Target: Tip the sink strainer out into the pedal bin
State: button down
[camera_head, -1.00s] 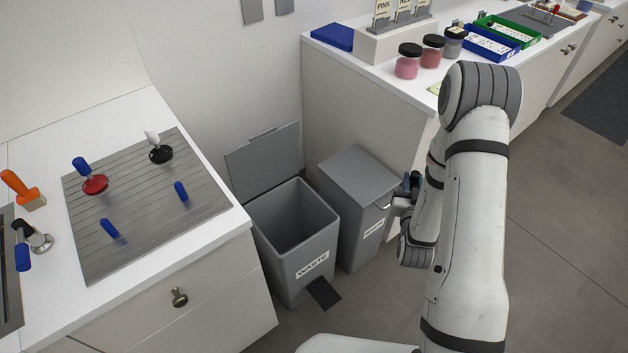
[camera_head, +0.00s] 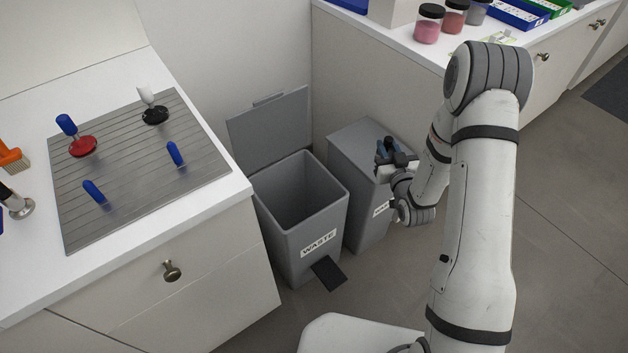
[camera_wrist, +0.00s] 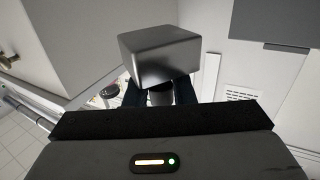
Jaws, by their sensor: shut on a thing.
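My gripper (camera_head: 386,150) is shut on a grey metal, square-faced piece (camera_wrist: 160,52), which I take to be the sink strainer. In the wrist view the piece stands out beyond the two dark fingers (camera_wrist: 160,97). Its contents do not show. In the head view my gripper overlaps the top of the closed bin; the held piece is hard to make out there. The pedal bin (camera_head: 297,265), grey and labelled WASTE, stands left of my gripper. Its lid (camera_head: 268,128) is up, its black pedal (camera_head: 328,273) is at the front, and the visible inside looks empty.
A second grey bin (camera_head: 350,140) with its lid shut stands right beside the open one. The left counter has a ribbed grey board (camera_head: 135,208) with blue-handled tools. The right counter has pigment jars (camera_head: 429,24). Bare floor (camera_head: 560,200) lies right of my arm.

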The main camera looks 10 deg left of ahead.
jog(key=a+f+n+g+y+b, duration=0.4)
jog(key=a+f+g+b, duration=0.1)
jog(key=a, duration=0.5)
jog(key=a+f+n+g+y+b, duration=0.5)
jog(key=a+f+b, duration=0.3)
jog(key=a+f, duration=0.1)
jog(key=shift+a+f+y, duration=0.2)
jog(key=shift+a+y, duration=0.1)
jog(key=shift+a, duration=0.35)
jog(key=shift+d+t+b, duration=0.15)
jog(key=shift+t+b, duration=0.15)
jog(key=shift+b, duration=0.05)
jog(key=s+a+n+h+b, duration=0.1)
jog(key=n+b, duration=0.1)
jog(key=b, duration=0.1)
jog(key=s+a+n+h+b, duration=0.1)
jog(key=n+h+b, duration=0.1)
jog(key=n+b, duration=0.1)
jog(key=s+a+n+h+b, duration=0.1)
jog(key=a+n+h+b, duration=0.1)
jog(key=n, duration=0.1)
jog(key=shift+s+r+t+b, duration=0.1)
jog(key=shift+s+t+b, duration=0.1)
jog(key=shift+t+b, duration=0.15)
